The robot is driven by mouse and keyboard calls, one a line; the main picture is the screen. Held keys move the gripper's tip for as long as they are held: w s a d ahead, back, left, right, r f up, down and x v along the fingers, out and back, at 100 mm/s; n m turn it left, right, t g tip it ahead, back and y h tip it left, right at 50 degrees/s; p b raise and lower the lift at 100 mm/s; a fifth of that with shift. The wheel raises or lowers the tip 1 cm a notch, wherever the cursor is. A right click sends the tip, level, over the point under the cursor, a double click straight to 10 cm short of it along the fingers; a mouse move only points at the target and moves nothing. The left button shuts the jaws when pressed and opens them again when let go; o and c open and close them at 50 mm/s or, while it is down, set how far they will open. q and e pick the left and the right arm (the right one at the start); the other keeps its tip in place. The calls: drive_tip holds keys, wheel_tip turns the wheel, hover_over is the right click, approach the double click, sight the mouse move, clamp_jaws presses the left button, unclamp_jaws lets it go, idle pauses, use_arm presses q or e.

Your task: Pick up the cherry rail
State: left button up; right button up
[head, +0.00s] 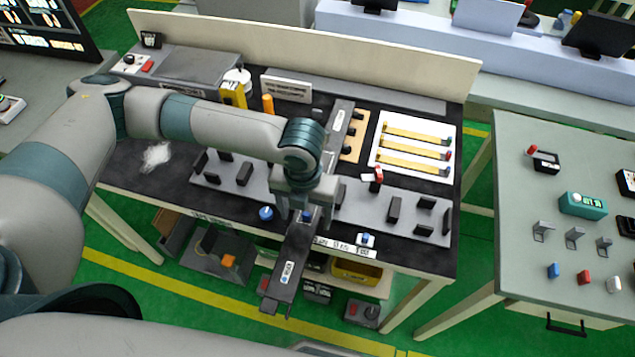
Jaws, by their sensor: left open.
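Three gold rails lie side by side on a white tray (420,172) at the back right of the bench, each with a small coloured end at its right. The middle rail (412,149) has a red end that fits cherry; the upper rail (415,132) ends in dark blue or black and the lower rail (410,167) in a dark tone. My left gripper (305,212) is open and points down over the front middle of the bench, to the left of the tray and apart from the rails. I see nothing held in it. My right gripper is out of view.
A grey plate (365,207) with upright dark clips spans the bench front, partly hidden by my left arm. A dark grey labelled bar (288,268) juts past the front edge below my gripper. A small red-topped piece (377,178) stands near the tray.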

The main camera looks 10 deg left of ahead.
use_arm(q)
drive_tip(key=shift+c, duration=1.2)
drive_tip(key=c, duration=1.2)
drive_tip(key=shift+c, duration=0.2)
drive_tip(key=shift+r, duration=0.2)
drive_tip(key=shift+r+b, duration=0.6)
drive_tip(key=shift+r, duration=0.35)
drive_tip(key=shift+w+d+r+b, duration=0.1)
drive_tip(key=shift+r+b, duration=0.3)
drive_tip(key=shift+r, duration=0.5)
drive_tip(key=s+d+r+b, duration=0.3)
drive_tip(key=d+r, duration=0.4)
drive_tip(key=d, duration=0.3)
drive_tip(key=shift+s+d+b, duration=0.3)
drive_tip(key=shift+s+d, duration=0.05)
drive_tip(key=shift+s, duration=0.45)
